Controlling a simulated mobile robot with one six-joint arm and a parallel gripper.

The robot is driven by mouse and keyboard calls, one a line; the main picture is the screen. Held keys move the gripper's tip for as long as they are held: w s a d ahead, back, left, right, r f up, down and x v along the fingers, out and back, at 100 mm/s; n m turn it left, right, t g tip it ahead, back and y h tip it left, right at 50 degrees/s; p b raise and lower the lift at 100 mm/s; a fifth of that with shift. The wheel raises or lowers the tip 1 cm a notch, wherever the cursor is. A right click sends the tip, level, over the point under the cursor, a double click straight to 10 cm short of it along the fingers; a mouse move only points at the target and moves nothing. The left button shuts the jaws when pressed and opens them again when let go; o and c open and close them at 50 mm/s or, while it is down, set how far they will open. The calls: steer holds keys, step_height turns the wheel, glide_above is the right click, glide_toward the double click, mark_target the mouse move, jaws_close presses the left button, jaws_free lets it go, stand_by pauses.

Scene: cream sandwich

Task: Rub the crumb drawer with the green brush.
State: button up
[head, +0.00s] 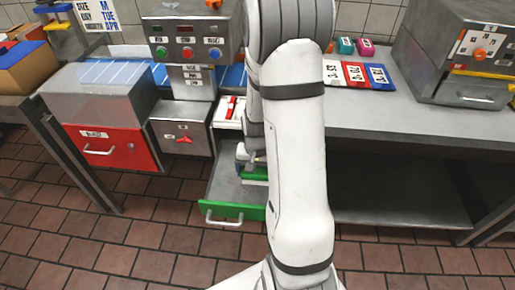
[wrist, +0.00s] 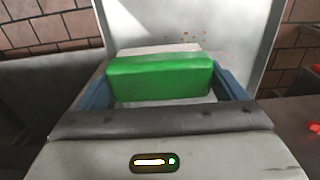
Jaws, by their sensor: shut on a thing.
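The crumb drawer (head: 232,211) is pulled open below the counter in the head view, with a green front, a pale handle and a grey metal inside. In the wrist view, its floor (wrist: 225,22) bears small reddish crumbs. My gripper (head: 249,160) is inside the drawer's outline, partly hidden by my arm. In the wrist view, my gripper (wrist: 165,92) is shut on the green brush (wrist: 160,78), with a blue finger at each side. A pale strip shows along the brush's far edge. The brush (head: 255,174) shows only partly in the head view. I cannot tell whether it touches the drawer floor.
A red-fronted drawer (head: 104,148) and a grey box with a red knob (head: 182,140) are left of the crumb drawer. A control panel with buttons (head: 188,52) stands above. Coloured cards (head: 356,75) lie on the counter at right. Tiled floor is clear in front.

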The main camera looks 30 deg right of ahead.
steer(key=shift+r+p, duration=0.7)
steer(key=shift+r, duration=0.7)
